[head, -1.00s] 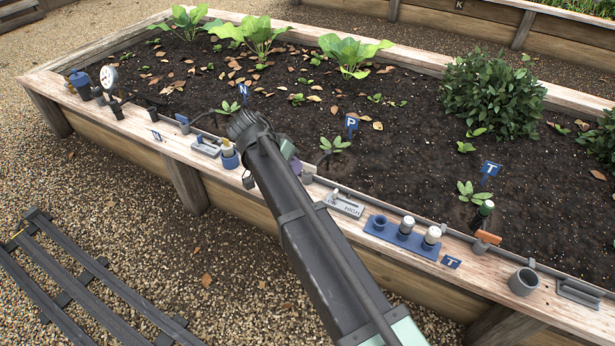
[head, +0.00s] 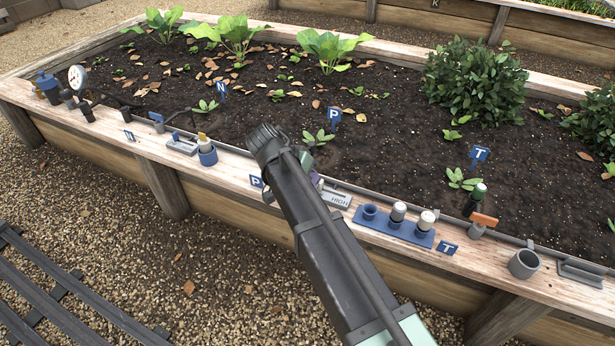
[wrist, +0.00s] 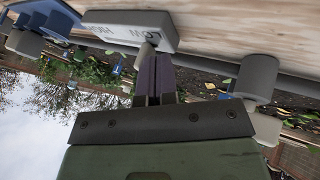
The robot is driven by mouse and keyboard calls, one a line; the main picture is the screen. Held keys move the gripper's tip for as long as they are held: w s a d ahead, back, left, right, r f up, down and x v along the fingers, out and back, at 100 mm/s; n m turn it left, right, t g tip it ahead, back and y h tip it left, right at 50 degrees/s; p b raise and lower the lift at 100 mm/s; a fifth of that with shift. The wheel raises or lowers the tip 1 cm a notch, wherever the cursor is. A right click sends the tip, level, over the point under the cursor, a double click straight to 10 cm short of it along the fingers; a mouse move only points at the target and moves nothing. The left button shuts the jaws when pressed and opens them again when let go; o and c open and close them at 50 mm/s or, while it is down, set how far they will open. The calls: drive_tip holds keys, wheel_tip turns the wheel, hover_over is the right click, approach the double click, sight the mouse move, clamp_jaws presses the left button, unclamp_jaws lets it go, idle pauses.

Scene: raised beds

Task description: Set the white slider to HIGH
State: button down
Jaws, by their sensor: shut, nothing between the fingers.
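The slider plate (head: 337,199) is a light grey block on the bed's wooden rim. HIGH shows on it in the head view, while my arm covers the LOW end. In the wrist view the plate (wrist: 125,28) appears upside down at the top, with LOW nearest my fingers. A small pale knob (wrist: 147,49) shows at the LOW end, just beyond the fingertips; I cannot tell whether they touch it. My gripper (wrist: 154,62) is shut and empty, its dark purple fingers together. In the head view my gripper (head: 318,181) is mostly hidden behind my arm.
A blue holder (head: 390,231) with white-capped vials stands right of the plate. A grey pipe (wrist: 205,66) runs along the rim, with a grey cylinder (wrist: 256,77) beside my fingers. A blue P sign (head: 256,182) lies left of my arm.

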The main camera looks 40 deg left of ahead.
sight(332, 189)
drive_tip(key=shift+d, duration=0.1)
drive_tip(key=d, duration=0.4)
drive_tip(key=w+d, duration=0.1)
drive_tip(key=d, duration=0.1)
drive_tip(key=shift+w+d, duration=0.1)
drive_tip(key=shift+d, duration=0.15)
drive_tip(key=a, duration=0.3)
drive_tip(key=shift+a, duration=0.2)
drive_tip(key=p+v, duration=0.8)
drive_tip(key=v, duration=0.2)
drive_tip(key=shift+s+a, duration=0.35)
drive_tip(key=shift+a, duration=0.05)
